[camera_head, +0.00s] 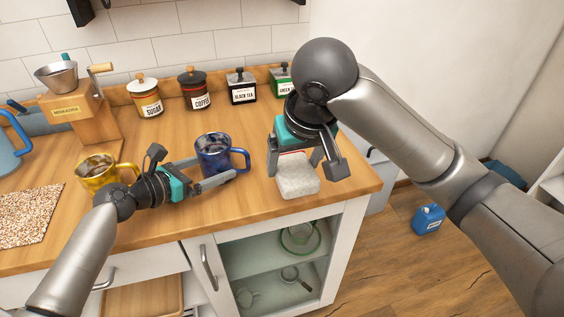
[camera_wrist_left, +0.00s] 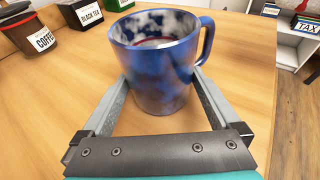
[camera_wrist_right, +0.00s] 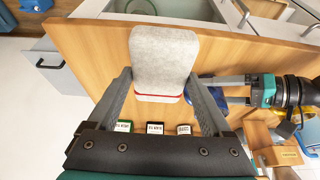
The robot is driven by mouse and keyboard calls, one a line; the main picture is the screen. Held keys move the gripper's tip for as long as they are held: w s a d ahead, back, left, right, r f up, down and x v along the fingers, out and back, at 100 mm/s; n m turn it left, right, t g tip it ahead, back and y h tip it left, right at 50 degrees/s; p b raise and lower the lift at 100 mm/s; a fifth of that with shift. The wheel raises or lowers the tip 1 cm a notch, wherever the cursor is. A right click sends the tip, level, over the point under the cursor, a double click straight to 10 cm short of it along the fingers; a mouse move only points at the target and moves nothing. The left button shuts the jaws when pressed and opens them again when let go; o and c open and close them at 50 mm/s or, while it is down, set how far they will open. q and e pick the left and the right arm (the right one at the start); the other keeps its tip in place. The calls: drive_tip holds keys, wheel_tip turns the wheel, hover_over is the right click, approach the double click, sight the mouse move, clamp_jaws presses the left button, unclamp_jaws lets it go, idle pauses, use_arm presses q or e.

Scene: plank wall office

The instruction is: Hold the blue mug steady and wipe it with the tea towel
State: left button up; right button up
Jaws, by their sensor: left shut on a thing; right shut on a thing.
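The blue mug (camera_head: 213,150) stands upright near the middle of the wooden counter, its handle to the right. My left gripper (camera_head: 212,180) is shut on its body; in the left wrist view the fingers flank the mug (camera_wrist_left: 160,75) low on both sides. The tea towel (camera_head: 297,178), a folded pale grey pad, is in my right gripper (camera_head: 300,166) near the counter's front right. In the right wrist view the towel (camera_wrist_right: 163,50) sits between the fingers and shows a red stripe. The towel is apart from the mug, to its right.
A yellow mug (camera_head: 98,172) stands left of the left gripper. A coffee grinder (camera_head: 85,115) and several jars, including the sugar jar (camera_head: 146,97), line the back. A speckled mat (camera_head: 28,215) lies at the left. The counter between mug and towel is clear.

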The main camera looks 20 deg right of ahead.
drive_tip(key=w+a+r, duration=0.4)
drive_tip(key=w+a, duration=0.3)
drive_tip(key=a, duration=0.1)
drive_tip(key=w+a+r, duration=0.4)
drive_tip(key=w+a, duration=0.2)
drive_tip(key=a, duration=0.2)
wheel_tip(320, 180, down, 6)
drive_tip(key=shift+w+d, duration=0.15)
drive_tip(key=shift+d, duration=0.05)
drive_tip(key=shift+d+f, duration=0.4)
drive_tip(key=shift+f, duration=0.4)
drive_tip(key=shift+c, duration=0.5)
drive_tip(key=shift+d, duration=4.15)
drive_tip(key=shift+a, duration=4.65)
wheel_tip(320, 180, up, 8)
